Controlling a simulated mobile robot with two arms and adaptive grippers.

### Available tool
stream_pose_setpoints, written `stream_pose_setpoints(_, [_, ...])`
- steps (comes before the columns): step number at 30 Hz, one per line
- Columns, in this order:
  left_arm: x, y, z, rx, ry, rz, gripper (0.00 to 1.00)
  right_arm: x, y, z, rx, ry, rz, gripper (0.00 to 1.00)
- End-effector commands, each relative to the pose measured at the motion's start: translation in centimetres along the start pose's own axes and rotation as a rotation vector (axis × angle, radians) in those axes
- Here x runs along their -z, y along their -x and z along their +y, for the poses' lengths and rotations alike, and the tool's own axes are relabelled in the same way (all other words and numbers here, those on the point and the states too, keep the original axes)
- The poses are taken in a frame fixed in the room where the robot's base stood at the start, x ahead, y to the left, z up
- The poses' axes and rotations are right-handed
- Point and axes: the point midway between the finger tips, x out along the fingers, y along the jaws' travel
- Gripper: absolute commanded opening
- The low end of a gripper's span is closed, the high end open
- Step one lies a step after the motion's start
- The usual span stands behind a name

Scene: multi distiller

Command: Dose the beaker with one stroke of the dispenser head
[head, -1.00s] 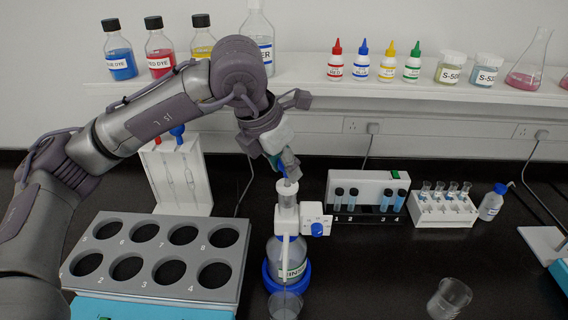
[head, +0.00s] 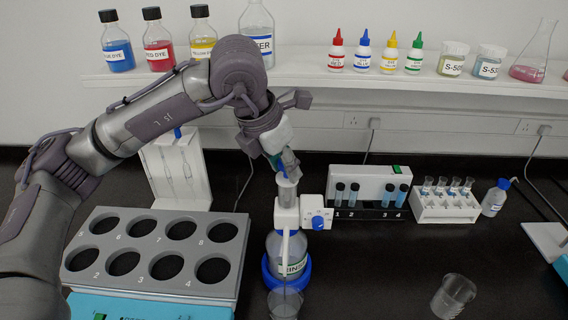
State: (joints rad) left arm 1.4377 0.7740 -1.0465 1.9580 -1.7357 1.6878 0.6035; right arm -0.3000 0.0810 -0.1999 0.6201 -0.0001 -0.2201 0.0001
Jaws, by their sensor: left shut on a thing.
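The dispenser head (head: 287,217) is white, with a clear upright barrel and a blue knob (head: 318,222) on its right. It sits on a clear bottle (head: 288,247) in a blue base ring. My left gripper (head: 285,163) is above the barrel, shut on the dispenser's top part, which it mostly hides. A clear glass beaker (head: 285,303) stands in front of the bottle, below the spout tube. It is cut by the bottom edge, and its contents are hard to tell. My right gripper is not in view.
A grey rack with round holes (head: 205,255) stands left of the dispenser. A second beaker (head: 452,295) stands at the right front. A vial holder (head: 362,180) and a tube rack (head: 445,204) stand behind. The bench between dispenser and second beaker is clear.

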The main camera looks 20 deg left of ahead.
Motion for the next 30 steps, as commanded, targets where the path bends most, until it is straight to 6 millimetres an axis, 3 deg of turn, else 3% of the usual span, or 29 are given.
stream_pose_setpoints(1, [0.1,-0.2,0.0,0.0,0.0,0.001,0.01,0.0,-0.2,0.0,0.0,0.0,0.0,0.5])
stream_pose_setpoints(2, [0.1,-0.1,0.0,0.0,0.0,0.001,0.39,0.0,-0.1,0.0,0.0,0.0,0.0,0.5])
stream_pose_setpoints(7, [0.0,-0.1,0.0,0.0,0.0,0.001,0.65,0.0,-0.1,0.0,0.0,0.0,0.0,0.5])
stream_pose_setpoints(19, [-0.1,0.8,0.0,-0.001,0.0,-0.003,0.65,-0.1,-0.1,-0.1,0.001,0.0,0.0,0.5])
stream_pose_setpoints(30, [-0.1,8.1,0.0,-0.002,0.0,-0.004,0.65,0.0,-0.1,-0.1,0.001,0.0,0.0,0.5])
